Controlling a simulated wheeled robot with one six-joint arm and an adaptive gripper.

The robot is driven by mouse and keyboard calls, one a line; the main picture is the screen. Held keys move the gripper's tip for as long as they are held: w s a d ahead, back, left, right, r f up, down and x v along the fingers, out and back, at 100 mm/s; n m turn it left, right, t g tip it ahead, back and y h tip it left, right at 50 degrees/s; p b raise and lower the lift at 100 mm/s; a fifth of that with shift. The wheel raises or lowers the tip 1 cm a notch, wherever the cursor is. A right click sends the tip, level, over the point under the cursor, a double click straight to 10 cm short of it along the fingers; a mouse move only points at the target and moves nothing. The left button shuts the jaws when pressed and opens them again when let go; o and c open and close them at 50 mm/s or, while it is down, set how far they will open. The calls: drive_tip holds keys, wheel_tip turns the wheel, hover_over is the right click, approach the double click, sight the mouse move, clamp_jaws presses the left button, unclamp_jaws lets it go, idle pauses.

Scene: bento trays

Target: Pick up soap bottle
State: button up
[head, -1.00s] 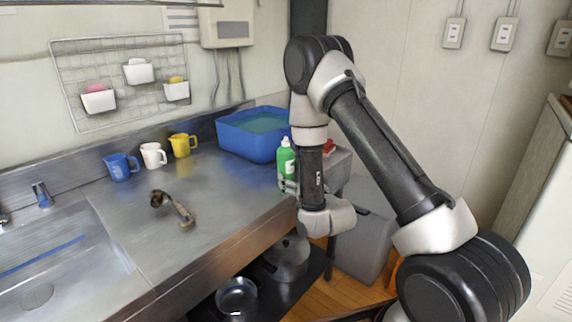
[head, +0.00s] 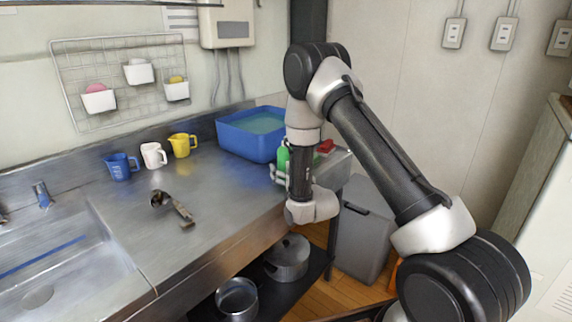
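The green soap bottle (head: 283,160) stands upright at the right end of the steel counter, in front of the blue tub. My arm covers most of it, and only a green strip shows to the left of the wrist. My gripper (head: 277,174) is low at the bottle, with part of its fingers showing at the left of the wrist. The fingers overlap the lower part of the bottle in this view. Whether they are closed on it is hidden.
The blue tub (head: 250,137) stands behind the bottle. Blue (head: 121,167), white (head: 153,156) and yellow (head: 181,146) cups stand along the wall. A dark-ended utensil (head: 178,208) lies mid-counter. A red item (head: 325,146) is right of the wrist.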

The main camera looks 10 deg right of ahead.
drive_tip(key=c, duration=1)
drive_tip(key=shift+r, duration=0.1)
